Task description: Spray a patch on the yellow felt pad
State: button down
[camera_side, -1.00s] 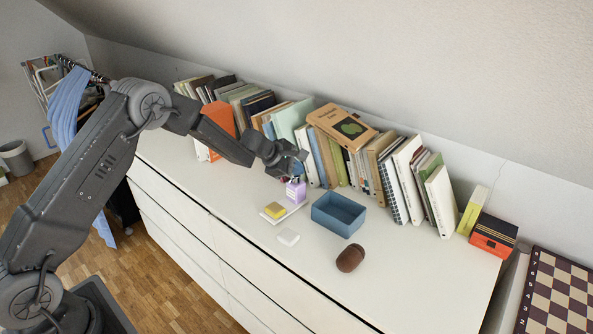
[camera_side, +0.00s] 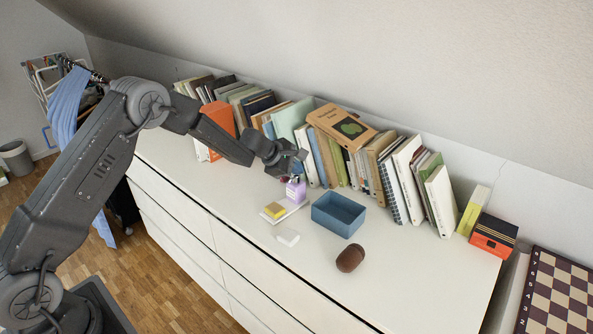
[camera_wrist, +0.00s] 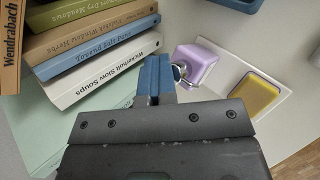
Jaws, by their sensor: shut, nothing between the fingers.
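A yellow felt pad (camera_side: 275,210) lies on a white tray (camera_side: 293,212); in the wrist view the pad (camera_wrist: 257,98) is at the right. A small purple bottle (camera_side: 296,192) stands at the tray's back end. In the wrist view the bottle (camera_wrist: 198,64) has a shiny metallic part on its near left side. My gripper (camera_side: 300,157) is just above and behind the bottle. Its blue fingers (camera_wrist: 156,75) are shut and empty, close beside the metallic part; I cannot tell whether they touch it.
A row of books (camera_side: 330,155) stands close behind my gripper. A blue open box (camera_side: 338,214) is right of the tray. A white block (camera_side: 287,237) and a brown rounded object (camera_side: 350,258) lie nearer the front.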

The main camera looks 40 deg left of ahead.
aim_at(295, 176)
jog(key=shift+s+r, duration=0.1)
jog(key=shift+r, duration=2.45)
dwell(0.5)
